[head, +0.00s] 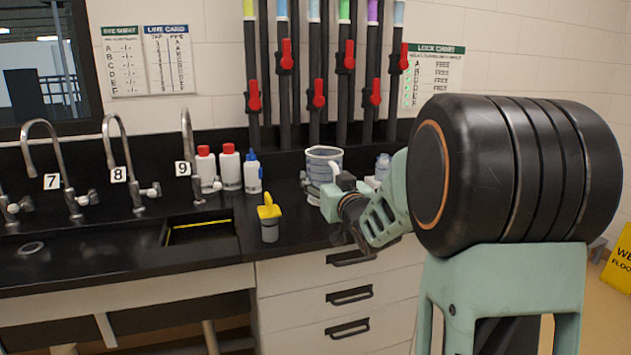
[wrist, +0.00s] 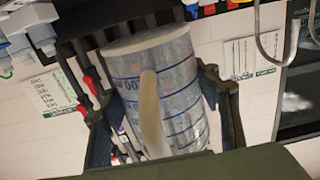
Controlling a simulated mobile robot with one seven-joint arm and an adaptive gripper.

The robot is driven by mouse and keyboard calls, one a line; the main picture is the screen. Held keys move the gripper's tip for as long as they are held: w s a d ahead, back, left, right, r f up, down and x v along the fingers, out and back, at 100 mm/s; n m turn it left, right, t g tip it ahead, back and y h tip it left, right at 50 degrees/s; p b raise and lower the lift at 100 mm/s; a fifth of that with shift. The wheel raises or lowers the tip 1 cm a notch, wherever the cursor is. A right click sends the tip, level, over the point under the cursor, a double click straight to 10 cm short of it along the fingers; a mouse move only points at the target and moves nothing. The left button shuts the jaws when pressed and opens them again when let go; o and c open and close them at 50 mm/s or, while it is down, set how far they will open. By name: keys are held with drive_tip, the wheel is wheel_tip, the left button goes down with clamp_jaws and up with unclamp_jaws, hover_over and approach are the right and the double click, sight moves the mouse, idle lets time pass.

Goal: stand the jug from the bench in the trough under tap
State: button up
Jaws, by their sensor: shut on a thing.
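The clear jug (head: 323,156) with blue markings is above or on the right part of the black bench, in front of the dark pipes. My gripper (head: 322,188) is shut on it, and the jug's lower part is partly hidden by the gripper. In the wrist view the jug (wrist: 185,88) sits between the two dark fingers, its pale handle towards the camera. I cannot tell whether its base touches the bench.
Two red-capped white bottles (head: 230,168) and a blue-capped bottle (head: 252,174) stand between tap 9 and the jug. A grey cup with a yellow top (head: 269,220) stands at the bench's front, beside an opening with a yellow line (head: 200,226). Red-handled valves (head: 287,58) hang behind.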

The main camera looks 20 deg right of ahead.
drive_tip(key=s+a+f, duration=0.4)
drive_tip(key=a+f, duration=0.1)
drive_tip(key=f, duration=0.3)
drive_tip(key=s+a+f, duration=0.4)
drive_tip(key=a+f, duration=0.2)
drive_tip(key=f, duration=0.2)
wheel_tip(320, 180, up, 24)
drive_tip(key=p, duration=2.4)
drive_tip(key=shift+f, duration=0.2)
drive_tip(key=shift+d, duration=0.1)
